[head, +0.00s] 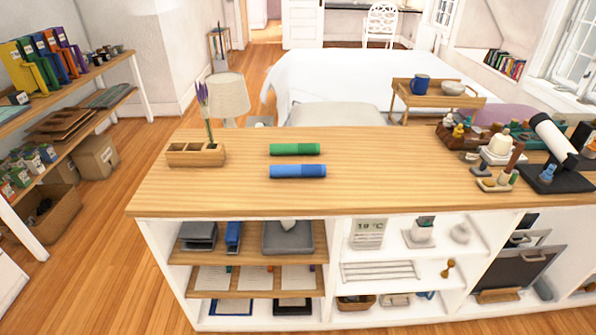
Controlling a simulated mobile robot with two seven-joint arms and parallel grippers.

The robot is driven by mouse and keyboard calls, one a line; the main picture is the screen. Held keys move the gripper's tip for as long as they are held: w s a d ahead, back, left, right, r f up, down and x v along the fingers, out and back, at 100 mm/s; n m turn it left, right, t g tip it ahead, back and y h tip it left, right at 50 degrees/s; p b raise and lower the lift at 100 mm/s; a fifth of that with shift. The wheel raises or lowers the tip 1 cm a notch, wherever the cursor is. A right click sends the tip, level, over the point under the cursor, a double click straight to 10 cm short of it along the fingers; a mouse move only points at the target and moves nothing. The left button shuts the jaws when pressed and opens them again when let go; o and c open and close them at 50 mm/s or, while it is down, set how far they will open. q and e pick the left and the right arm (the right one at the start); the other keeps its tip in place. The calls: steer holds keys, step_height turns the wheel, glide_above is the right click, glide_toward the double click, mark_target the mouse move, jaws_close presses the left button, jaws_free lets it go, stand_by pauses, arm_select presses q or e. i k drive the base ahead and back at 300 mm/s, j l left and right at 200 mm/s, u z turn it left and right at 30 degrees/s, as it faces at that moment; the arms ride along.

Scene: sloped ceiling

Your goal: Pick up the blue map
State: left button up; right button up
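The blue map (297,171) is a rolled tube lying on its side on the wooden top of the low shelf unit (220,195). It lies left to right, near the middle of the top's left half. A green roll (294,149) of like shape lies just behind it, parallel, with a narrow strip of wood between them. Nothing covers the blue map. Neither of my grippers shows in the head view.
A wooden holder (195,154) with a lavender sprig stands at left on the top. At right are a white telescope-like tube (552,135), bottles and small items. The wood around the rolls is clear. A bed (340,80) stands behind.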

mark_target(303, 170)
steer(key=i+l+u, duration=0.2)
steer(key=l+u, duration=0.15)
steer(key=l, duration=0.5)
steer(key=i+l+u, duration=0.15)
steer(key=l+u, duration=0.15)
steer(key=l, duration=0.6)
steer(key=l+u, duration=0.35)
steer(key=l, duration=0.55)
